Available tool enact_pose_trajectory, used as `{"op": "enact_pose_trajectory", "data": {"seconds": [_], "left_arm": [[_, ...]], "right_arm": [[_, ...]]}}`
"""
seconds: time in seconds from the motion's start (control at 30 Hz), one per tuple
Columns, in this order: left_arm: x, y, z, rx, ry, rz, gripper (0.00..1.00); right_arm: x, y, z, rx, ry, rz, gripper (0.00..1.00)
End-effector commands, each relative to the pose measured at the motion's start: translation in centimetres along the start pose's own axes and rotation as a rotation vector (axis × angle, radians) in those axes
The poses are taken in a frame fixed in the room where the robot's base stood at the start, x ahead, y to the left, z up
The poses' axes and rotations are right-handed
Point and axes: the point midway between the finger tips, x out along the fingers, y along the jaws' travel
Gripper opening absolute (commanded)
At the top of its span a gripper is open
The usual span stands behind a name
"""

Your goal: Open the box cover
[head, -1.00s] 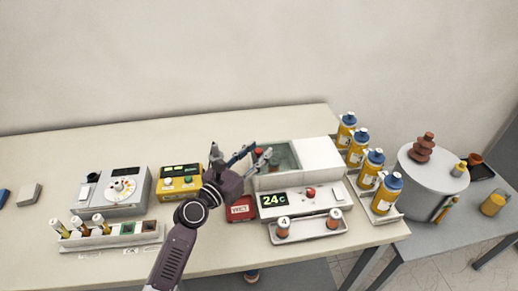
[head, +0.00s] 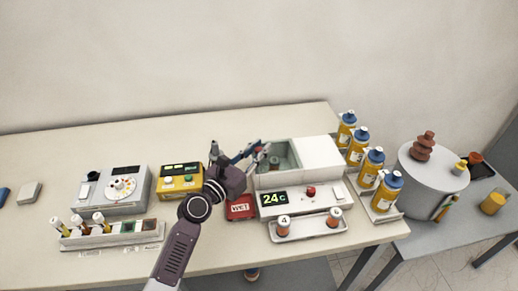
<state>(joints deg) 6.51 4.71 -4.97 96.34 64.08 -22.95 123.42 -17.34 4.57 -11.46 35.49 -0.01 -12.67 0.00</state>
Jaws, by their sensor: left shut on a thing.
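The box (head: 297,199) is white, with a green "24c" display on its front. Its white cover (head: 318,158) lies over the right part of the top. The left part is open, and the grey-green inside shows (head: 286,150). A small brownish piece (head: 274,162) stands inside. My left gripper (head: 260,152) reaches to the opening's left side. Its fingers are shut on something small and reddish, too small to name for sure. The gripper is clear of the white cover. My right gripper is not in view.
Several yellow bottles (head: 367,167) with blue caps stand right of the box. A tray with two orange pieces (head: 309,231) lies in front. A red block (head: 240,208), a yellow meter (head: 180,182) and a grey instrument (head: 115,190) stand left. The back left table is clear.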

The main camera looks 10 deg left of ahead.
Motion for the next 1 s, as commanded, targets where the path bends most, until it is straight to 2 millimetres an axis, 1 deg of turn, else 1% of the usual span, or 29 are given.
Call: {"op": "enact_pose_trajectory", "data": {"seconds": [0.13, 0.33, 0.6, 0.63, 0.73, 0.77, 1.0], "left_arm": [[0.7, -0.7, 0.1, -0.003, -0.001, 0.0, 0.0], [2.8, -2.8, 0.2, -0.003, 0.0, 0.0, 0.0], [2.9, -2.9, 0.0, 0.001, 0.0, 0.0, 0.0], [2.9, -2.9, 0.0, 0.001, 0.0, 0.0, 0.2], [2.9, -2.9, 0.0, 0.001, 0.0, 0.0, 0.31], [2.9, -2.9, 0.0, 0.001, 0.0, 0.0, 0.33], [2.9, -2.9, 0.0, 0.0, 0.0, 0.0, 0.33]], "right_arm": [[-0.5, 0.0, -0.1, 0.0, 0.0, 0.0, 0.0], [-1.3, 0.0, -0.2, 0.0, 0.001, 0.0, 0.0], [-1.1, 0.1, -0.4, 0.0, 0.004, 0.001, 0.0], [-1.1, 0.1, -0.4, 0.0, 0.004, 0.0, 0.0], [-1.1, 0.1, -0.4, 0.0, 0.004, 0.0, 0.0], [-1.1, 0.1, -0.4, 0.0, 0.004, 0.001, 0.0], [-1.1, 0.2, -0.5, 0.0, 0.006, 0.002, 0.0]]}}
